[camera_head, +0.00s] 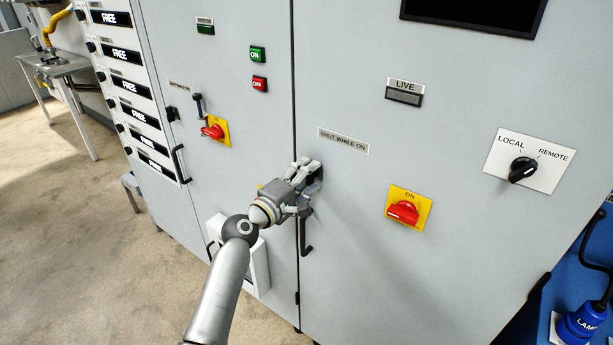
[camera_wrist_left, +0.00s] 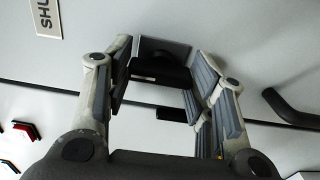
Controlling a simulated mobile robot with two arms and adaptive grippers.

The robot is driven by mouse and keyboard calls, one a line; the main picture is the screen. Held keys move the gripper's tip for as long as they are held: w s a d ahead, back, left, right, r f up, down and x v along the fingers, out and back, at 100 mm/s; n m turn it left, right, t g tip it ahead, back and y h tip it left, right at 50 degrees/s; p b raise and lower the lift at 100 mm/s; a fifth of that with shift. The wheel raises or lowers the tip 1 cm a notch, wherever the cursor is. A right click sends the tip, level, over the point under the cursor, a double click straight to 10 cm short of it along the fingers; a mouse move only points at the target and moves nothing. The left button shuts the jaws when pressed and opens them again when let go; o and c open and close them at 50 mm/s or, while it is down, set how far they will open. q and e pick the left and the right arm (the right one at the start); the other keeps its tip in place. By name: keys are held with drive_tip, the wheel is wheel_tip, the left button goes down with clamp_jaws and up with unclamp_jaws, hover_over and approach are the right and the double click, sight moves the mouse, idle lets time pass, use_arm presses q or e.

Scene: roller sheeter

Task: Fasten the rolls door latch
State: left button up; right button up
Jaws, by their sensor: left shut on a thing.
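My left gripper (camera_head: 306,171) is at the cabinet front, just below the "SHUT WHILE ON" label (camera_head: 343,140). In the left wrist view its two fingers (camera_wrist_left: 163,62) stand on either side of a black latch piece (camera_wrist_left: 160,76) and are shut on it. The latch lies by the dark seam between two grey door panels. In the head view the gripper hides most of the latch, so its exact position cannot be told there. My right gripper is not in view.
A black door handle (camera_head: 307,238) hangs just below the gripper; it also shows in the left wrist view (camera_wrist_left: 288,108). A red rotary switch on a yellow plate (camera_head: 424,209) is to the right. Another red switch (camera_head: 212,131) and a black lever (camera_head: 198,104) are on the left panel.

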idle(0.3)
use_arm(q)
drive_tip(key=o, duration=1)
drive_tip(key=v, duration=1.2)
drive_tip(key=shift+f, duration=0.1)
